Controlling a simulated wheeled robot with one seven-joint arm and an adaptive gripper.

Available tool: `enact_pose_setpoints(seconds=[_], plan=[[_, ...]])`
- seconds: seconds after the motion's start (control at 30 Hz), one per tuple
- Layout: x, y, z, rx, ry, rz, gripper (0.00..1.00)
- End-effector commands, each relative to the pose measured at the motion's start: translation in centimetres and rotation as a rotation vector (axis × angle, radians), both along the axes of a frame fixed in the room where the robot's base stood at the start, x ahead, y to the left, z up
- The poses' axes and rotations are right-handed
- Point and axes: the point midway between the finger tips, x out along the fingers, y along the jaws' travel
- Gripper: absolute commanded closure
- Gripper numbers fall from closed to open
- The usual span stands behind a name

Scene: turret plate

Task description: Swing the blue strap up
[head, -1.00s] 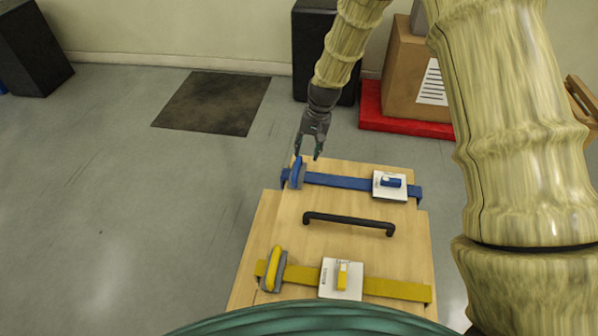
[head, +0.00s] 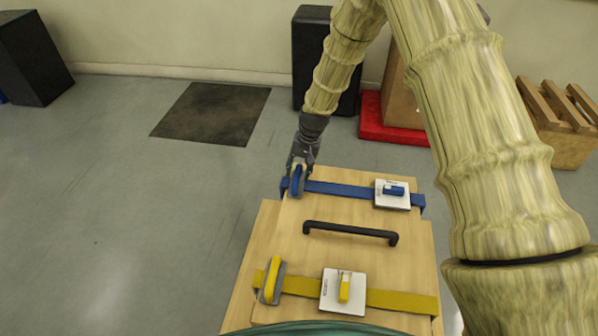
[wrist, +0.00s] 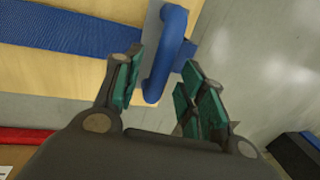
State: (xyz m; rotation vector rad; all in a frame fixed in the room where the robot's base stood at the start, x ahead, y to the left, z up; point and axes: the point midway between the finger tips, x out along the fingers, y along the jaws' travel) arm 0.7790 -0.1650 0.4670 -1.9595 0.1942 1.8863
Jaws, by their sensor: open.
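The blue strap (head: 338,188) lies across the far end of the wooden board (head: 270,225). Its left end carries a blue loop-shaped handle (head: 297,181) on a grey base. Its right end passes a white plate with a blue turn-piece (head: 393,190). My gripper (head: 299,169) is at the blue handle, pointing down. In the wrist view my gripper (wrist: 158,92) is open, with one teal-padded finger on each side of the blue handle (wrist: 165,60). The handle reaches in between the fingers; whether either pad touches it I cannot tell. The strap also shows in the wrist view (wrist: 60,30).
A yellow strap (head: 400,301) with a yellow handle (head: 271,280) and a yellow turn-piece (head: 344,287) crosses the near end. A black bar handle (head: 350,233) stands between the straps. The floor left of the board is clear.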

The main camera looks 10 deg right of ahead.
Motion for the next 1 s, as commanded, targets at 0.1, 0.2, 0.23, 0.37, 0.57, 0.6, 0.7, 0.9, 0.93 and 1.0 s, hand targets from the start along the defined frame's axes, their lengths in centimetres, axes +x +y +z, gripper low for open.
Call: enact_pose_setpoints(seconds=[0.1, 0.2, 0.23, 0.37, 0.57, 0.6, 0.7, 0.9, 0.93, 1.0], plan=[[0.06, 0.11, -0.56, 0.000, 0.000, 0.000, 0.59], [0.06, 0.14, -0.67, 0.000, 0.000, 0.000, 0.59], [0.06, 0.14, -0.68, 0.000, -0.001, 0.000, 0.59], [0.05, 0.13, -0.69, 0.000, -0.001, 0.001, 0.59], [0.05, 0.12, -0.68, 0.000, -0.001, 0.000, 0.87], [0.05, 0.10, -0.68, 0.000, -0.001, 0.000, 0.94], [0.05, 0.09, -0.68, 0.000, -0.001, 0.000, 1.00], [0.06, 0.16, -0.49, 0.003, -0.001, 0.001, 1.00], [0.08, 0.22, -0.35, 0.004, -0.002, 0.002, 1.00], [0.14, 0.46, 0.11, 0.012, -0.006, 0.006, 1.00]])
